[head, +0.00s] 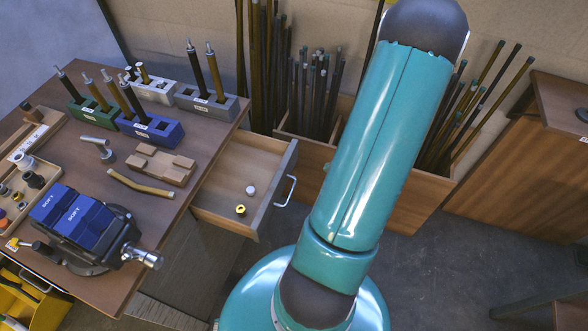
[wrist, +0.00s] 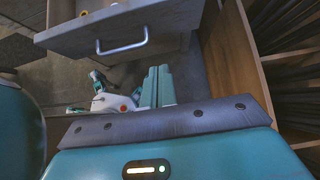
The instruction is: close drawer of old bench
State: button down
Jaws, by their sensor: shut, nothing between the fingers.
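The old bench (head: 158,218) is a brown wooden table at the left in the head view. Its drawer (head: 218,190) is pulled out to the right, with a yellow ring (head: 240,210) and a white round object (head: 250,190) inside. The drawer's pale handle (head: 288,191) is on its outer front. In the wrist view the grey drawer front (wrist: 165,25) and the handle (wrist: 122,46) are at the top. My gripper (wrist: 158,69) has its teal fingers together and empty, just below and right of the handle in that view, apparently apart from it. The head view does not show my gripper; my arm crosses there.
On the bench stand a blue vise (head: 75,220), several tool holders (head: 150,128) and a wooden block (head: 160,165). A wooden bin of rods (head: 405,185) stands behind my arm, close to the drawer's right. A brown cabinet (head: 520,165) is at the right. Floor shows between them.

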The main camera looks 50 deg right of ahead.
jog(key=shift+w+a+r+x, duration=0.1)
jog(key=shift+w+r+x, duration=0.2)
jog(key=shift+x, duration=1.8)
jog(key=shift+w+a+r+x, duration=0.1)
jog(key=shift+w+r+x, duration=0.25)
jog(key=shift+x, duration=1.75)
jog(key=shift+w+a+r+x, duration=0.1)
jog(key=shift+w+r+x, duration=0.2)
jog(key=shift+x, duration=1.8)
jog(key=shift+d, duration=0.1)
